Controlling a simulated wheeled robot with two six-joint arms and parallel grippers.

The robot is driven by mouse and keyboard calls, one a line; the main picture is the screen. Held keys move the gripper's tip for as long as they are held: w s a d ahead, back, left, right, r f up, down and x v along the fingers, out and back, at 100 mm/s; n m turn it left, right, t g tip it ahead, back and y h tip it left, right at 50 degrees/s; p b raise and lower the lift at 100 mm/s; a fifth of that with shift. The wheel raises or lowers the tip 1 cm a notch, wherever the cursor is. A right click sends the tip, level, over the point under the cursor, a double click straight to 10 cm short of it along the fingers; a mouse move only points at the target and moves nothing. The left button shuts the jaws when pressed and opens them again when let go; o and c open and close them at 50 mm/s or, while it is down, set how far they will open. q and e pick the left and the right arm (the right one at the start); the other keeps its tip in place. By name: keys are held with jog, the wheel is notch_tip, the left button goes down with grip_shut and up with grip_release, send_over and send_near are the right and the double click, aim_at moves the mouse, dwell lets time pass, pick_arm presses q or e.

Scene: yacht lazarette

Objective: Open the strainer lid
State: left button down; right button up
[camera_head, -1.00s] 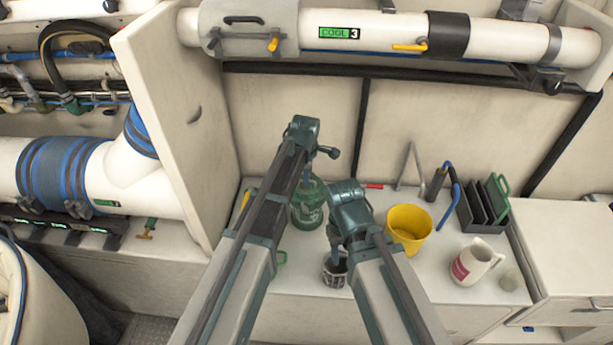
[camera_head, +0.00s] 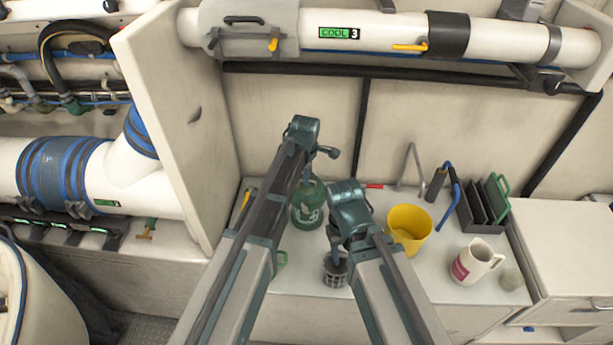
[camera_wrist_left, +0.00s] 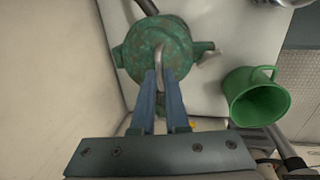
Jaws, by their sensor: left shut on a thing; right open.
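The green strainer (camera_head: 307,212) stands on the white counter, partly hidden behind my left arm. In the left wrist view its round, worn green lid (camera_wrist_left: 150,42) has lugs at its sides and a bent metal handle. My left gripper (camera_wrist_left: 160,82) is shut on that handle, directly at the lid; its tips are mostly hidden in the head view (camera_head: 307,178). My right gripper (camera_head: 336,252) is open, low over a dark slotted basket (camera_head: 336,275) on the counter; its fingertips are hard to make out.
A yellow bucket (camera_head: 408,225), a white jug (camera_head: 474,262) and a dark rack (camera_head: 482,212) stand to the right. A green mug (camera_wrist_left: 258,100) is near the strainer in the left wrist view. A tall panel (camera_head: 175,120) rises at the left; a white pipe (camera_head: 380,38) crosses above.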

pick_arm(q)
jog(key=shift+w+r, duration=0.1)
jog(key=shift+w+r+g+p, duration=0.6)
jog(key=shift+w+r+p, duration=0.15)
jog(key=shift+p, duration=0.2)
jog(key=shift+w+r+p, duration=0.45)
jog(key=shift+w+p, duration=0.05)
jog(key=shift+w, duration=0.1)
jog(key=shift+w+r+p, duration=0.3)
jog(key=shift+w+r, duration=0.05)
jog(key=shift+w, duration=0.35)
jog(key=shift+w+r+p, duration=0.25)
jog(key=shift+w+r, duration=0.05)
jog(key=shift+w, duration=0.4)
jog(key=shift+w+r, duration=0.1)
jog(key=shift+w, duration=0.75)
jog(key=c, duration=0.9)
grip_release()
jog(key=shift+w, duration=0.15)
